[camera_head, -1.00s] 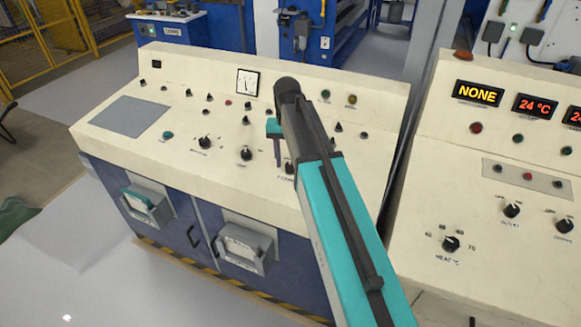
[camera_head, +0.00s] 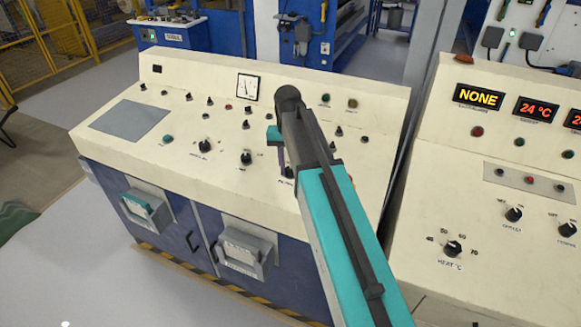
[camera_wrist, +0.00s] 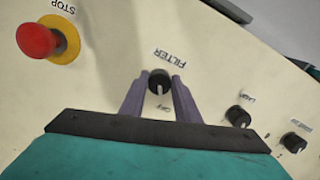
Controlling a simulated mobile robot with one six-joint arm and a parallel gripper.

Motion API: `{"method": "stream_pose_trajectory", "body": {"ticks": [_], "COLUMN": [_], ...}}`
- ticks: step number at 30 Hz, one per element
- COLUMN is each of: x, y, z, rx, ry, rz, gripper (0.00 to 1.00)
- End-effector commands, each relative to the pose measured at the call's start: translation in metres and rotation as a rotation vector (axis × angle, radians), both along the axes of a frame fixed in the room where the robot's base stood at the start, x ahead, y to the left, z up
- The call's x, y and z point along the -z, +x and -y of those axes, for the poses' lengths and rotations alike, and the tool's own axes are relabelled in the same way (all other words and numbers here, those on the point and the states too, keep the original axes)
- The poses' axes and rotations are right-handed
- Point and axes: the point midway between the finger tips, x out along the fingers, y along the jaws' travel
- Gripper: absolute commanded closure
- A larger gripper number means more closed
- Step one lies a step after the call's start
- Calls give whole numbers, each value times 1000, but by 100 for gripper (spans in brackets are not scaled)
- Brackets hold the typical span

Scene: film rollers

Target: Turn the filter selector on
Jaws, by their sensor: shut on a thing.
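The filter selector (camera_wrist: 159,82) is a round black knob with a white pointer line on the cream panel. In the wrist view the line points to the bottom of the picture, toward the OFF mark (camera_wrist: 163,107). The upside-down FILTER label (camera_wrist: 169,57) is beyond the knob. My gripper (camera_wrist: 159,86) has its two purple fingers on either side of the knob, shut on it. In the head view the selector (camera_head: 289,172) shows just beside the gripper (camera_head: 282,164), partly hidden by my arm.
A red STOP button (camera_wrist: 37,40) on a yellow base stands at the wrist view's upper left. Smaller knobs, one labelled LAMP (camera_wrist: 238,116), lie to the right. In the head view a second console (camera_head: 420,210) stands to the right, past a narrow gap.

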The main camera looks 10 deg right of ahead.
Motion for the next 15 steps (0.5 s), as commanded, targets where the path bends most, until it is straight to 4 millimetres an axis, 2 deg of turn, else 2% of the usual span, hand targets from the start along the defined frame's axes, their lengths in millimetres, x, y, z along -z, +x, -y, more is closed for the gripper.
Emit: {"method": "stream_pose_trajectory", "body": {"ticks": [8, 15], "x": [0, -1], "y": [0, 0], "z": [1, 1], "rx": [59, 195], "ry": [1, 12], "rz": [2, 10], "gripper": [93, 93]}}
